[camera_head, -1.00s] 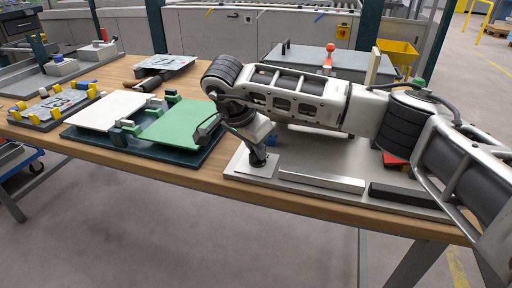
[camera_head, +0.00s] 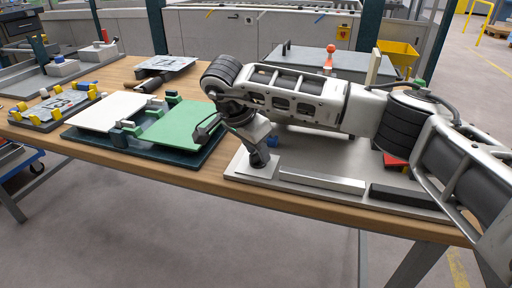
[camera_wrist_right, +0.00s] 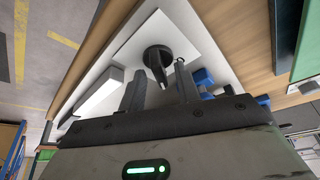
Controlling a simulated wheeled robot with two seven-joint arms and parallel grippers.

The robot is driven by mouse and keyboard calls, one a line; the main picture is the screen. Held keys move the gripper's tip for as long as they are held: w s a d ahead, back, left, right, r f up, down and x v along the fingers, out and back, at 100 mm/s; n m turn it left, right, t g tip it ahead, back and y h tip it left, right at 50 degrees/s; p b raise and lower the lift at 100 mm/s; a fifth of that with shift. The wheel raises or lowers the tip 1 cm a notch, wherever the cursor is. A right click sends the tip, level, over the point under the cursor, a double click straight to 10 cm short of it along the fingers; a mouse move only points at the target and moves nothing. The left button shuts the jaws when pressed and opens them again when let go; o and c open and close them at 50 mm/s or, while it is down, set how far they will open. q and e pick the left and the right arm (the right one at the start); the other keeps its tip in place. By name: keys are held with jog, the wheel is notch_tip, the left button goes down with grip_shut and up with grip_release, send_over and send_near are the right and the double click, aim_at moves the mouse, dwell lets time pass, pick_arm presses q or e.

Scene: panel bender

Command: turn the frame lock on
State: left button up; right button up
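A round black knob with a lever-like grip (camera_wrist_right: 157,55) sits on a white square plate (camera_wrist_right: 190,30) at the bench corner; I take it to be the frame lock. My right gripper (camera_wrist_right: 160,88) points at it in the right wrist view. The two dark fingers are apart, with the knob's lever between their tips and gaps showing beside it. In the head view the right gripper (camera_head: 262,158) is over the white plate (camera_head: 248,168) and mostly hides the knob. My left gripper is not in view.
A light metal bar (camera_head: 322,181) and a black bar (camera_head: 405,197) lie along the front edge, right of the plate. Blue parts (camera_wrist_right: 204,79) are close to the fingers. A green panel (camera_head: 178,124) lies to the left. A lever with an orange ball (camera_head: 330,48) stands behind.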

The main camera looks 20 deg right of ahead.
jog(key=v, duration=1.6)
jog(key=shift+a, duration=0.1)
